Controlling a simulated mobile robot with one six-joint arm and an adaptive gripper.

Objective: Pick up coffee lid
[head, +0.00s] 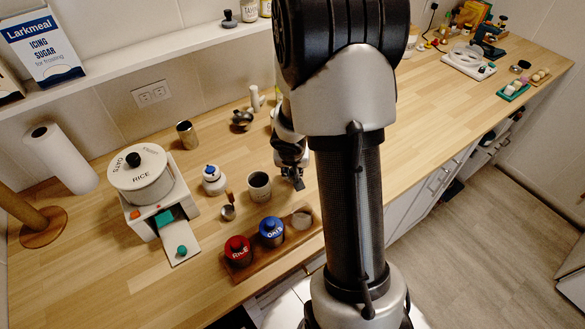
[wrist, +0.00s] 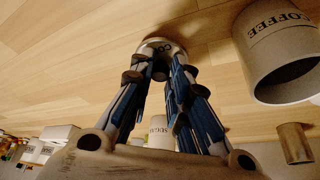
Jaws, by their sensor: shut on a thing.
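The coffee lid (wrist: 153,45) is a pale disc with the letters "CO" showing, at the top middle of the wrist view. My gripper (wrist: 160,68) is shut on its dark knob, with a finger on each side. Whether the lid rests on the counter or is just above it, I cannot tell. The open grey coffee canister (wrist: 262,70) is at the right in the wrist view. In the head view my gripper (head: 294,180) is low over the counter, just right of the grey open canister (head: 259,187); the lid is not clear there.
A red-lidded rice jar (head: 238,251) and a blue-lidded oats jar (head: 271,232) stand on a wooden board (head: 243,271) in front. A white jar (head: 213,181), a small metal scoop (head: 228,212) and a rice dispenser (head: 146,188) stand to the left. Counter behind my arm is mostly clear.

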